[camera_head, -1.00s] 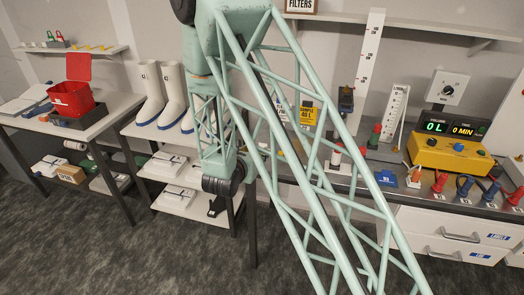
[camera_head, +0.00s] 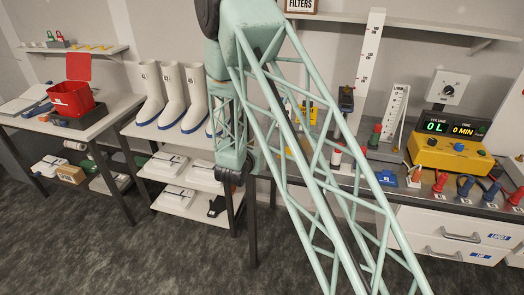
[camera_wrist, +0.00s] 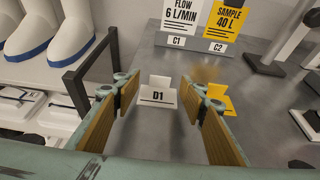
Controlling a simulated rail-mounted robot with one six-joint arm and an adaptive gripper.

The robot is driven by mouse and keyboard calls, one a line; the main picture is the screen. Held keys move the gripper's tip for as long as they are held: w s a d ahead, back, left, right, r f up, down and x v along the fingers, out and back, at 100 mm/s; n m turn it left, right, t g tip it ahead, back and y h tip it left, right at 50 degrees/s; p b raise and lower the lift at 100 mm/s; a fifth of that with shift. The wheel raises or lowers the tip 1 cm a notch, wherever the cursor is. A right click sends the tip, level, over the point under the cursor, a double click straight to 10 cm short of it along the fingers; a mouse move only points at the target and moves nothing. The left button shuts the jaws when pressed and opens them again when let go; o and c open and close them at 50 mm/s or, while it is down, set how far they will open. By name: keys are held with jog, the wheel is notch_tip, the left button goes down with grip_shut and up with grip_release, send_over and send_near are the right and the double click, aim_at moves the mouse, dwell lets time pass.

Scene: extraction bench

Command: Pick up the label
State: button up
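My gripper (camera_wrist: 163,92) is open and empty in the wrist view, its two fingers spread over the bench. Farther back, a white "FLOW 6 L/MIN" label (camera_wrist: 181,14) stands at C1 and a yellow "SAMPLE 40 L" label (camera_wrist: 229,18) stands at C2. Which label is meant I cannot tell. In the head view, my arm hides the gripper and much of this area.
White boots (camera_head: 172,98) stand left of the bench, with a dark frame bar (camera_wrist: 90,62) between. A dark stand (camera_wrist: 266,64) is at the back right. A yellow control box (camera_head: 448,155) and coloured connectors (camera_head: 465,185) occupy the bench's right side.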

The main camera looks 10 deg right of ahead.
jog(key=shift+w, duration=0.1)
jog(key=shift+x, duration=2.5)
jog(key=shift+d, duration=0.1)
jog(key=c, duration=0.8)
